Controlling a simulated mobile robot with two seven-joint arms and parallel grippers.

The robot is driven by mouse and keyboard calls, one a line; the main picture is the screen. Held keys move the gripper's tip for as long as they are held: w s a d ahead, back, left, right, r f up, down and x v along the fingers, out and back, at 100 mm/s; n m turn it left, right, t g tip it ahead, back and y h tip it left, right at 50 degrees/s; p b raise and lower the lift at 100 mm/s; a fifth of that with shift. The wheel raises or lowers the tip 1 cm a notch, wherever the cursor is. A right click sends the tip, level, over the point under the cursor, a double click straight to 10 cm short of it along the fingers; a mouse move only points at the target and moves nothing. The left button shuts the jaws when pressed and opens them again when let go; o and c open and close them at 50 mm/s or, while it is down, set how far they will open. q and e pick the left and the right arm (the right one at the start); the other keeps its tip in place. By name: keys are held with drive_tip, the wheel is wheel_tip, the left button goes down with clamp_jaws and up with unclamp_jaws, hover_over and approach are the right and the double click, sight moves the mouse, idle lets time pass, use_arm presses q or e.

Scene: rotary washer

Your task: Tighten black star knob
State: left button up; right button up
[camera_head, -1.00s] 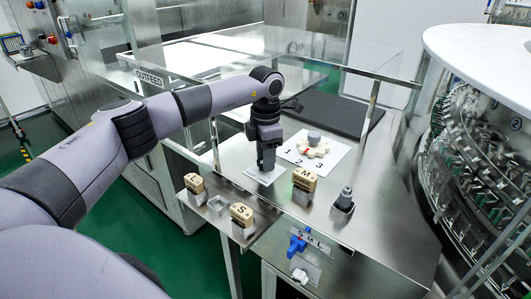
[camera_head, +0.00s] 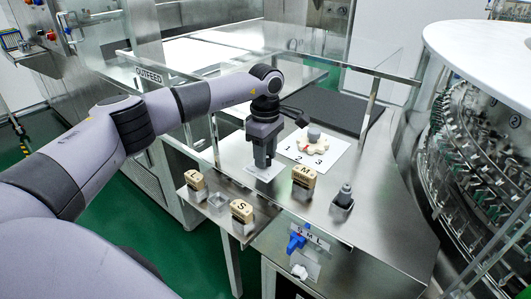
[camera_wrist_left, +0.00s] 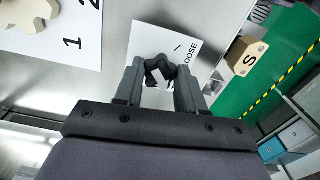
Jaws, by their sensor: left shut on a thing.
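The black star knob (camera_wrist_left: 160,68) sits over a white card (camera_wrist_left: 193,38) printed with "LOOSE" in the left wrist view. My left gripper (camera_wrist_left: 161,84) points down with its two fingers on either side of the knob, shut on it. In the head view my left gripper (camera_head: 263,166) stands over the same white card (camera_head: 262,175) on the steel table, and its fingers hide the knob. My right gripper is in neither view.
Wooden blocks marked M (camera_head: 304,177) and S (camera_head: 241,211) stand close by. A cream wheel (camera_head: 313,146) sits on a numbered card behind.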

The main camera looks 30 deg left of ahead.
use_arm(q)
drive_tip(key=shift+m, duration=1.1)
drive_tip(key=o, duration=1.1)
drive_tip(key=shift+c, duration=0.2)
drive_tip(key=shift+r+b, duration=0.4)
drive_tip(key=shift+r, duration=3.25)
drive_tip(key=shift+s+f, duration=0.1)
